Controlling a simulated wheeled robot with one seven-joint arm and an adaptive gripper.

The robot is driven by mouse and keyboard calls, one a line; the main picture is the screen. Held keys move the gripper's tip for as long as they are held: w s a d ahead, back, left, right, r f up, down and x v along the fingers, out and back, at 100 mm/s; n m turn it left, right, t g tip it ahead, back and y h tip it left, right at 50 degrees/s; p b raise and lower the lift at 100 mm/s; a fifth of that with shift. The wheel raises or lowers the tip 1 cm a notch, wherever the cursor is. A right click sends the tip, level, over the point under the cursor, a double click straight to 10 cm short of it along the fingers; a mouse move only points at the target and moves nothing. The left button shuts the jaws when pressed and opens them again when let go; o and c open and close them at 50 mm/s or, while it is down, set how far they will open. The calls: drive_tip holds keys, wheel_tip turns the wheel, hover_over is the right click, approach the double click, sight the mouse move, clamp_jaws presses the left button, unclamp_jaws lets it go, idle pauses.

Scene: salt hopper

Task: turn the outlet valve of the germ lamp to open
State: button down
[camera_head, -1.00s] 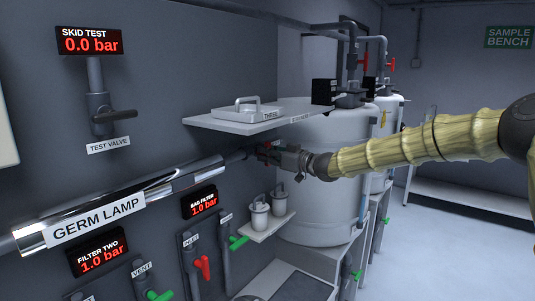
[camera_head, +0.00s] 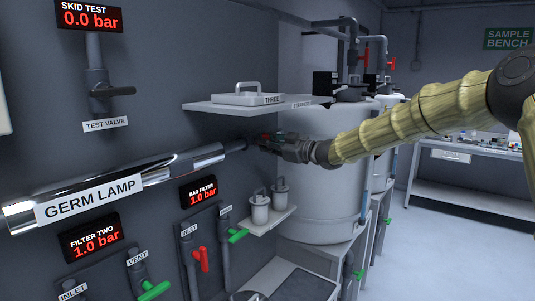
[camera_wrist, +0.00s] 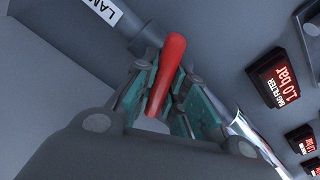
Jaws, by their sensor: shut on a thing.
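The germ lamp (camera_head: 120,188) is a shiny horizontal tube on the wall at the left in the head view. A grey pipe (camera_head: 237,145) leaves its right end. My gripper (camera_head: 268,142) is at that pipe, below the shelf. In the wrist view a red valve handle (camera_wrist: 166,75) stands between the teal finger pads of my gripper (camera_wrist: 160,104), which is shut on it. The handle sits at a grey pipe fitting (camera_wrist: 145,35). The valve body is mostly hidden in the head view.
A shelf (camera_head: 225,106) with a lidded tray (camera_head: 248,95) juts out just above my gripper. A large white tank (camera_head: 315,200) is close behind. Red and green handles (camera_head: 201,258) line the lower wall.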

drive_tip(key=n+b, duration=0.6)
drive_tip(key=b, duration=0.1)
drive_tip(key=shift+s+f+n+b, duration=0.1)
drive_tip(key=shift+f+n+b, duration=0.1)
drive_tip(key=shift+n+b, duration=0.1)
drive_tip(key=n+b, duration=0.5)
drive_tip(key=b, duration=0.1)
drive_tip(key=shift+s+a+f, duration=0.1)
drive_tip(key=shift+f, duration=0.05)
drive_tip(key=shift+n+b, duration=0.3)
drive_tip(key=shift+b, duration=0.05)
drive_tip(key=c, duration=1.4)
unclamp_jaws()
drive_tip(key=shift+s, duration=0.15)
drive_tip(key=shift+c, duration=0.2)
drive_tip(key=v, duration=1.2)
